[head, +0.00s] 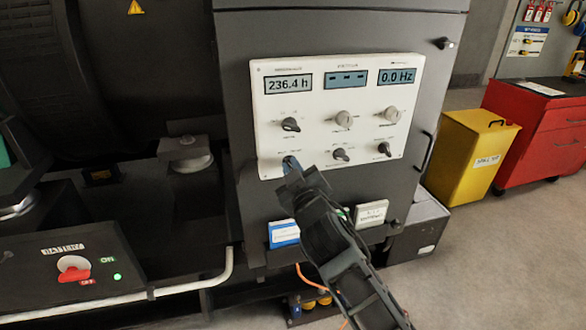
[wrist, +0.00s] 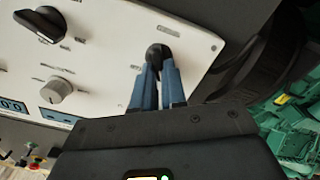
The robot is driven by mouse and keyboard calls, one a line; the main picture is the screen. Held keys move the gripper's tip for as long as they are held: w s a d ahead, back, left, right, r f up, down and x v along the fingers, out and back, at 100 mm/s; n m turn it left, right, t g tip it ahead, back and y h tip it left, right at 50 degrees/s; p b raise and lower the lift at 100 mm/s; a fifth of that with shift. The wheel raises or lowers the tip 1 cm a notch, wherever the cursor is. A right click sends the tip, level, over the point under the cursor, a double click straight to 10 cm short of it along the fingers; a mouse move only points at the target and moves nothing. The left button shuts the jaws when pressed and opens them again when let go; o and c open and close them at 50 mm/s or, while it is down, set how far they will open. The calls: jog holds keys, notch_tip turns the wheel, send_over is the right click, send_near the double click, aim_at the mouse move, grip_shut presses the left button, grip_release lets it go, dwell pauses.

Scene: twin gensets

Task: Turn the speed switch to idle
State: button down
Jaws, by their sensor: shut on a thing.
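The white control panel (head: 337,155) on the dark cabinet carries several knobs in two rows under three displays. My gripper (head: 289,164) reaches up to the panel's lower left corner and hides the switch there. In the wrist view my gripper's blue fingers (wrist: 158,72) are closed on both sides of a small black switch knob (wrist: 157,52). Its label is too small to read, so I cannot tell its setting or confirm that it is the speed switch. The other lower-row switches, the middle one (head: 341,155) and the right one (head: 384,149), are untouched.
A black knob (head: 290,125) sits just above my gripper. A battery box with a red switch (head: 74,268) and a pale rail (head: 190,285) are at lower left. A cabinet handle (head: 425,150), yellow bin (head: 466,155) and red tool chest (head: 540,135) stand right. Floor at right is clear.

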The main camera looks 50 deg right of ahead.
jog(key=c, duration=1.2)
grip_release()
jog(key=shift+b+v, duration=1.25)
jog(key=shift+v, duration=2.65)
